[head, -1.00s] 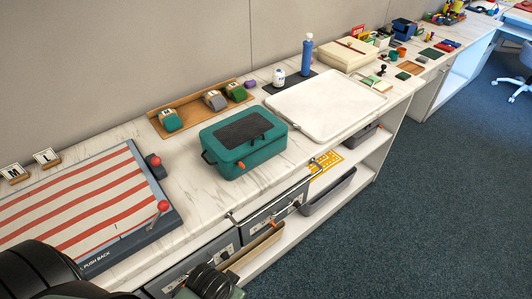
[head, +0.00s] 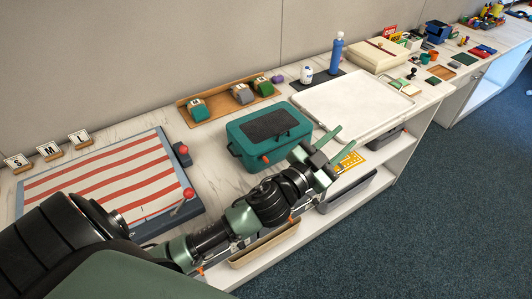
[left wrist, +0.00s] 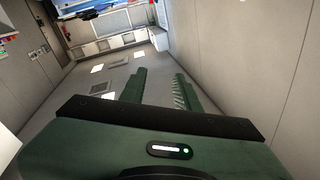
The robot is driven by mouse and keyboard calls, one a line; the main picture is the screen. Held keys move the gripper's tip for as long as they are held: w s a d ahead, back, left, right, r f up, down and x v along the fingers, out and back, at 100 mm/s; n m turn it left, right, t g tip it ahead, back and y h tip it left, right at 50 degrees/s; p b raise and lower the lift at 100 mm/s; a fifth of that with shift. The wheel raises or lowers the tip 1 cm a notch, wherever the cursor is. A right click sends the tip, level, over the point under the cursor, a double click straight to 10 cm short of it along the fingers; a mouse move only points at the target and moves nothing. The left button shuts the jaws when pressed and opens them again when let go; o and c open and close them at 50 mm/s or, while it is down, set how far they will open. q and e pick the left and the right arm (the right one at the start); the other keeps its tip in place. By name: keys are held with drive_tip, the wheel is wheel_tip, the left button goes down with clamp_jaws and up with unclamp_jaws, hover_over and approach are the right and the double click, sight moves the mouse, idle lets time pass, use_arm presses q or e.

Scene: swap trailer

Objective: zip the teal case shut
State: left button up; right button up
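The teal case (head: 240,138) with a dark panel on its lid stands on the marble-look counter in the middle of the head view. Its lid looks down on the body; I cannot tell how far the zip runs. A small orange tab (head: 264,158) shows at its front side. My left gripper (head: 346,136) is open and empty, to the right of the case's front corner and apart from it. Its two green fingers (left wrist: 160,75) are spread with nothing between them in the left wrist view, which does not show the case. My right gripper is not in view.
A white tray (head: 385,110) lies right of the case. A wooden tray (head: 220,113) with rolls stands behind it. A red-striped board (head: 90,185) with red knobs lies left. A blue bottle (head: 336,58) and white jar (head: 306,75) stand behind. Shelves sit under the counter edge.

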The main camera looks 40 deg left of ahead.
use_arm(q)
drive_tip(key=d+r+m+g+h, duration=0.2)
drive_tip(key=d+r+m+h, duration=0.55)
drive_tip(key=m+h, duration=0.2)
drive_tip(key=m+g+y, duration=0.6)
drive_tip(key=g+y, duration=0.7)
drive_tip(key=g, duration=0.4)
hover_over(266, 158)
drive_tip(key=f, duration=1.2)
drive_tip(key=shift+d+f+p, duration=0.3)
drive_tip(key=shift+f+p, duration=0.05)
drive_tip(key=shift+s+a+y, duration=0.15)
drive_tip(key=shift+a+y, duration=0.1)
drive_tip(key=shift+a, duration=0.1)
wheel_tip(266, 158, down, 6)
drive_tip(key=shift+f+p, duration=0.1)
drive_tip(key=shift+p, duration=0.85)
drive_tip(key=shift+f, duration=0.75)
clamp_jaws()
